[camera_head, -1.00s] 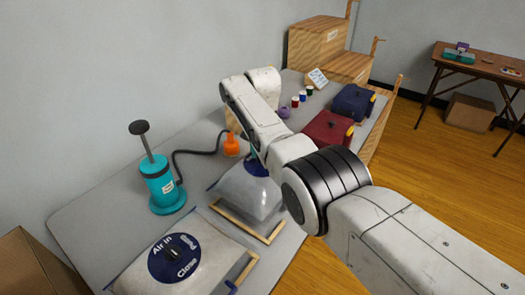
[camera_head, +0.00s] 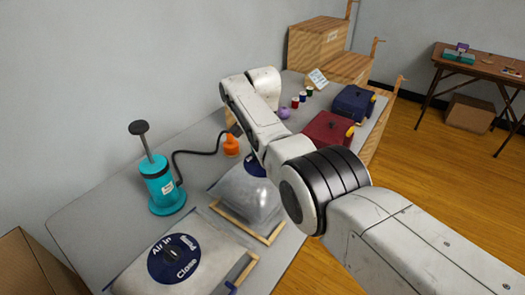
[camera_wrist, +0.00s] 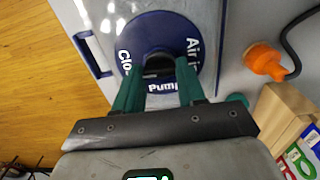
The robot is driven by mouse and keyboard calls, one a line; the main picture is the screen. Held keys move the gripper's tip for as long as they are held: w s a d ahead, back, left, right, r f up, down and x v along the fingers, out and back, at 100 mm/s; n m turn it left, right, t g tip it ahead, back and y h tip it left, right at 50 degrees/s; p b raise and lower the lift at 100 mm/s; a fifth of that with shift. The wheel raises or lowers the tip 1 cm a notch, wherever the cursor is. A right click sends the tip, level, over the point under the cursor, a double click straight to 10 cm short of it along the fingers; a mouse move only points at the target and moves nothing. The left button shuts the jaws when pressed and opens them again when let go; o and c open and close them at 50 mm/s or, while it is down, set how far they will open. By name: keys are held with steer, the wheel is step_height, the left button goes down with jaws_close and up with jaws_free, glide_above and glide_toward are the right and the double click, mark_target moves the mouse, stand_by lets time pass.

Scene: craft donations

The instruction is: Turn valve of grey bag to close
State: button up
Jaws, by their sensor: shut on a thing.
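In the wrist view my gripper (camera_wrist: 158,80) has its two green fingers shut on the dark valve knob (camera_wrist: 158,66) at the middle of a round blue dial (camera_wrist: 140,27). The dial reads "Air in", "Pump" and a partly covered "Clo-". It sits on a grey, shiny bag (camera_wrist: 98,12). In the head view this bag (camera_head: 250,195) lies on the table, puffed up, with its dial (camera_head: 254,165) partly hidden behind my arm. My gripper's fingers are hidden there. A second, paler bag (camera_head: 215,258) with a like dial (camera_head: 173,258) lies nearer.
A teal pump (camera_head: 162,185) stands left on the grey table (camera_head: 100,215); its black hose runs to an orange nozzle (camera_head: 231,147) close by the bag. A red bag (camera_head: 328,130), a blue bag (camera_head: 353,102) and small spools (camera_head: 302,96) lie farther back. Wooden boxes (camera_head: 318,42) stand behind.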

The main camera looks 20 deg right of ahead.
steer(key=o, duration=1.1)
steer(key=shift+r, duration=0.1)
step_height(320, 180, up, 11)
steer(key=shift+f, duration=0.2)
